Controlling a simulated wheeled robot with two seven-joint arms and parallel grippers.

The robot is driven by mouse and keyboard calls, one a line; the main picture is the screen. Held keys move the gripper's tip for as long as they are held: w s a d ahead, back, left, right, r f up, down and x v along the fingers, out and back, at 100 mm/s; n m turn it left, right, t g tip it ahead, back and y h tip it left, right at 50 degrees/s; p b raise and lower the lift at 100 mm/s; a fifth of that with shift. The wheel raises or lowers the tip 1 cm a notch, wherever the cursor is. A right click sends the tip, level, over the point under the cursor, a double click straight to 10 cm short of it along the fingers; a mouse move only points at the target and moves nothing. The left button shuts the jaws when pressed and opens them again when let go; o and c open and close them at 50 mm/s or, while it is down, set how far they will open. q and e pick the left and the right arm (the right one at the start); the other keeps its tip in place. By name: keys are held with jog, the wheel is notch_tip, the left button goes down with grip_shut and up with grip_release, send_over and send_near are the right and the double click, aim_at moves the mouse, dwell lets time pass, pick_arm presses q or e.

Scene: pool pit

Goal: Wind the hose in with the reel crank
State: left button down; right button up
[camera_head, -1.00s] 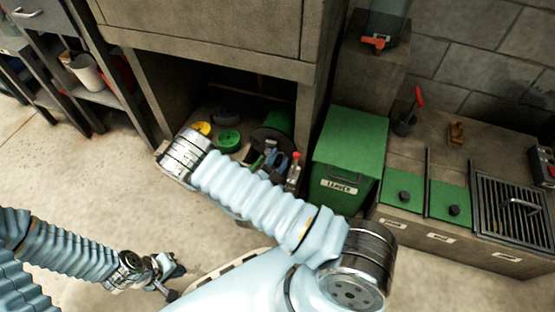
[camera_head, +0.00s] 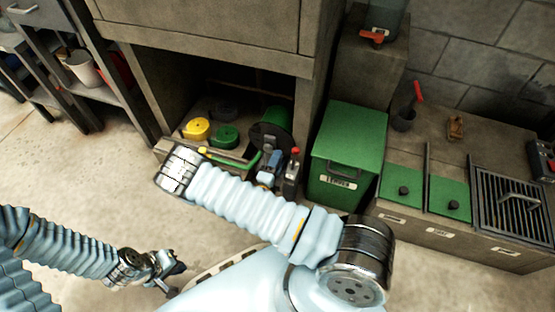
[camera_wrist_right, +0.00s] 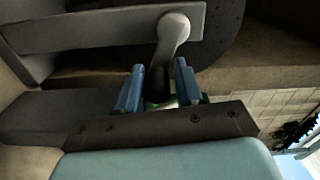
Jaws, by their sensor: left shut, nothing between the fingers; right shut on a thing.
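The hose reel (camera_head: 268,140) stands in the low opening of the bench, with a black side disc and a green drum behind it. A green hose (camera_head: 230,155) with a yellow end runs left from it. My right gripper (camera_head: 270,168) is at the front of the reel, partly hidden by my forearm. In the right wrist view, its blue fingers (camera_wrist_right: 158,82) are shut on the dark knob of the crank (camera_wrist_right: 172,35), whose grey arm reaches across the disc. My left gripper (camera_head: 172,276) is shut and empty, low over the floor at the left.
A yellow roll (camera_head: 197,129) and a green roll (camera_head: 224,136) lie left of the reel. A red-topped grey device (camera_head: 292,170) stands just right of my right gripper. A green lidded bin (camera_head: 345,150) is further right. Open floor lies at the left.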

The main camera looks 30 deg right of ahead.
jog(key=w+a+f+m, duration=0.1)
jog(key=w+a+m, duration=0.1)
jog(key=m, duration=0.8)
jog(key=w+a+f+m, duration=0.1)
jog(key=w+a+m, duration=0.1)
jog(key=m, duration=0.8)
jog(key=shift+w+a+t+b, duration=0.3)
jog(key=shift+w+a+b, duration=0.1)
jog(key=shift+w, duration=0.3)
jog(key=o, duration=0.9)
jog(key=shift+d+m, duration=0.1)
jog(key=shift+m, duration=0.2)
jog(key=shift+c, duration=0.2)
jog(key=p+v, duration=0.1)
jog(key=v, duration=1.3)
jog(key=shift+d+r, duration=0.1)
jog(key=shift+r, duration=0.05)
